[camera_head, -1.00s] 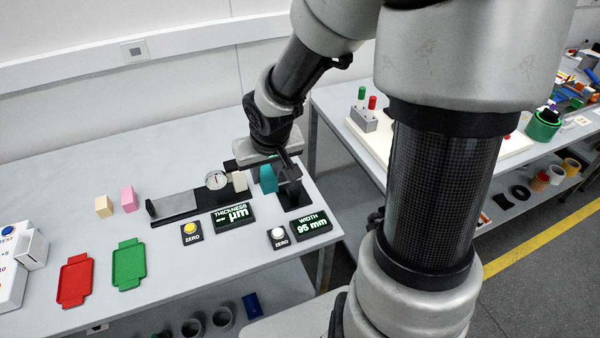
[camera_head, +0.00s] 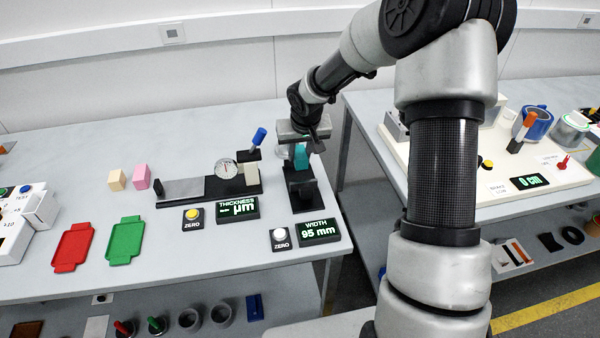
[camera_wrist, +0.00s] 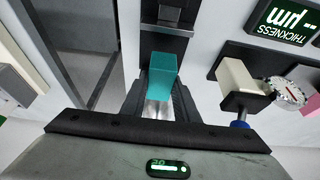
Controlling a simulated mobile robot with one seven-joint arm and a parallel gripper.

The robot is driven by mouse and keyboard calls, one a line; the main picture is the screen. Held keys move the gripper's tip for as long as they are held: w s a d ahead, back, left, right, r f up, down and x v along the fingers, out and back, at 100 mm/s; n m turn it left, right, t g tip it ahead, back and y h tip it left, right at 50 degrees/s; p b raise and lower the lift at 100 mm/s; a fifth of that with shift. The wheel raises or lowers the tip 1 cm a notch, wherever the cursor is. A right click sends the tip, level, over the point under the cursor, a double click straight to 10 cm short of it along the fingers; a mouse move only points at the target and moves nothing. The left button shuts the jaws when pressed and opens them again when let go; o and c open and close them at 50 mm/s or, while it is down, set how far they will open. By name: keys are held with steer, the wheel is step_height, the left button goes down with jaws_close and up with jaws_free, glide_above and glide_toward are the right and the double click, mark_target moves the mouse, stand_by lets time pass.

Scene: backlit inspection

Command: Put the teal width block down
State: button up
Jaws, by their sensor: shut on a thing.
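The teal width block (camera_head: 301,156) is held in my gripper (camera_head: 303,140), at the far end of the black width gauge (camera_head: 303,201). In the wrist view the teal block (camera_wrist: 175,84) sits between the fingers of my gripper (camera_wrist: 160,95), which are shut on it. The dark gauge (camera_wrist: 165,45) lies just beyond the block there. I cannot tell whether the block touches the gauge or the table. The width display (camera_head: 319,231) reads 95 mm.
The thickness gauge (camera_head: 215,187) with its dial and a cream block (camera_head: 250,172) stands close on the left. Pink (camera_head: 141,177) and tan (camera_head: 117,180) blocks, a red tray (camera_head: 73,247) and a green tray (camera_head: 125,241) lie farther left.

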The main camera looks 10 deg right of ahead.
mark_target(300, 165)
steer(key=shift+f+b, duration=0.3)
steer(key=shift+f, duration=2.45)
steer(key=shift+f, duration=0.25)
steer(key=o, duration=1.1)
steer(key=shift+r, duration=0.1)
steer(key=shift+s+r, duration=0.1)
steer(key=shift+r, duration=0.45)
steer(key=p+v, duration=0.1)
steer(key=v, duration=1)
steer(key=shift+s+p, duration=0.2)
steer(key=shift+p, duration=0.15)
